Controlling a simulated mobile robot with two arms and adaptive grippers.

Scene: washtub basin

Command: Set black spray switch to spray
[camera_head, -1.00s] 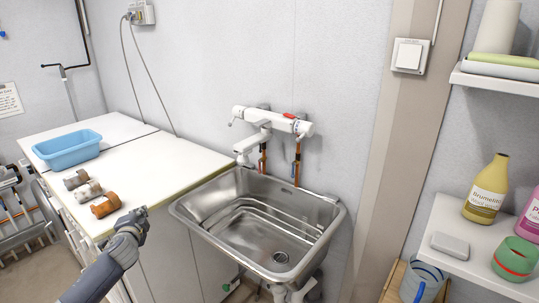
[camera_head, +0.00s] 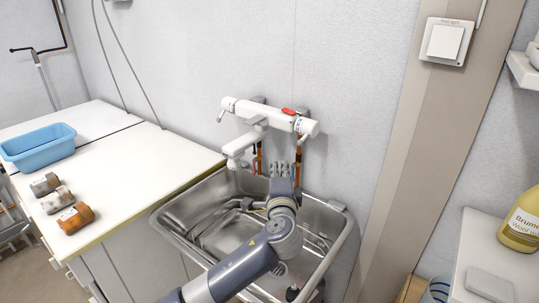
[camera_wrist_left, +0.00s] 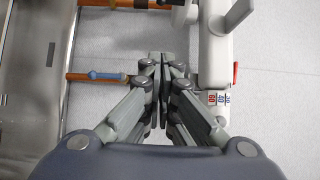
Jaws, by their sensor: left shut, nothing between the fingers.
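The white tap (camera_head: 268,116) is mounted on the wall above the metal sink. Its spout (camera_head: 240,143) reaches out to the left, and a red piece (camera_head: 288,111) sits on its top. I cannot make out a black spray switch in either view. My left gripper (camera_head: 283,168) is in front of the wall just below the tap body, over the back of the sink. In the left wrist view, its fingers (camera_wrist_left: 160,58) are shut together with nothing between them, beside the tap body (camera_wrist_left: 214,55) and its numbered dial. My right gripper is not in view.
The metal sink (camera_head: 168,218) lies under my left arm. Orange pipes (camera_wrist_left: 97,77) run from the wall close to my fingers. A white counter (camera_head: 130,170) with several small brownish cylinders and a blue tub (camera_head: 40,150) is at left. A shelf stands at right.

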